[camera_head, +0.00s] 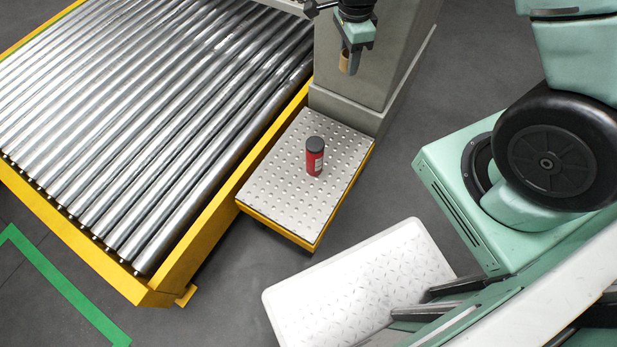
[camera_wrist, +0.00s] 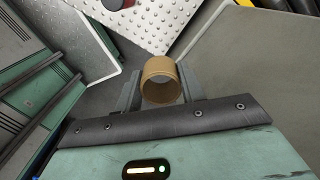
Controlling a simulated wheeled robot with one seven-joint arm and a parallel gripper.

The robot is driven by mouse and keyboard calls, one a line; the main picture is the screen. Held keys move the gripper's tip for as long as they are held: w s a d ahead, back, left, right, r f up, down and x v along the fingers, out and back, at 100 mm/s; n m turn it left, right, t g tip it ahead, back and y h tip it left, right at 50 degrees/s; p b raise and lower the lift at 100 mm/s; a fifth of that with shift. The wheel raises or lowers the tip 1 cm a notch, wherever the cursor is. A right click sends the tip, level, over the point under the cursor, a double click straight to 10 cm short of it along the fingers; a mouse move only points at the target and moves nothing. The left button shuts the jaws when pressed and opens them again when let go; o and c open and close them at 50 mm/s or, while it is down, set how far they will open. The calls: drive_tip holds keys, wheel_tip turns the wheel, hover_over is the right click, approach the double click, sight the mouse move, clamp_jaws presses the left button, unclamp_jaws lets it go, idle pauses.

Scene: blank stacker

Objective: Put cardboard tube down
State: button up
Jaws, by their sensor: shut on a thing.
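My gripper (camera_head: 350,58) is at the top middle of the head view, in front of the grey machine column. It is shut on a brown cardboard tube (camera_head: 344,62), of which only a small part shows below the jaws. In the wrist view the tube (camera_wrist: 159,68) sits between the two fingers (camera_wrist: 160,88), and I look into its open round end. The tube is held in the air, apart from the perforated plate.
A red bottle with a dark cap (camera_head: 314,158) stands on the perforated metal plate (camera_head: 285,200). A roller conveyor (camera_head: 130,100) with yellow edges lies to the left. The grey column (camera_head: 400,60) rises behind the plate. A white step (camera_head: 345,285) is in front. The plate's front is clear.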

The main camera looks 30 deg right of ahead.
sight(338, 144)
drive_tip(key=f+m+b, duration=0.4)
drive_tip(key=f+b, duration=0.4)
drive_tip(key=f, duration=0.2)
drive_tip(key=f+m+b, duration=0.3)
drive_tip(key=f+b, duration=0.6)
drive_tip(key=f, duration=0.1)
drive_tip(key=s+f+m+b, duration=0.1)
drive_tip(key=f+m+b, duration=0.3)
drive_tip(key=f+b, duration=0.5)
drive_tip(key=shift+s+f+m, duration=0.1)
drive_tip(key=shift+f+m, duration=0.2)
drive_tip(key=shift+f, duration=0.5)
drive_tip(key=shift+r, duration=0.1)
drive_tip(key=o, duration=0.9)
drive_tip(key=shift+o, duration=0.2)
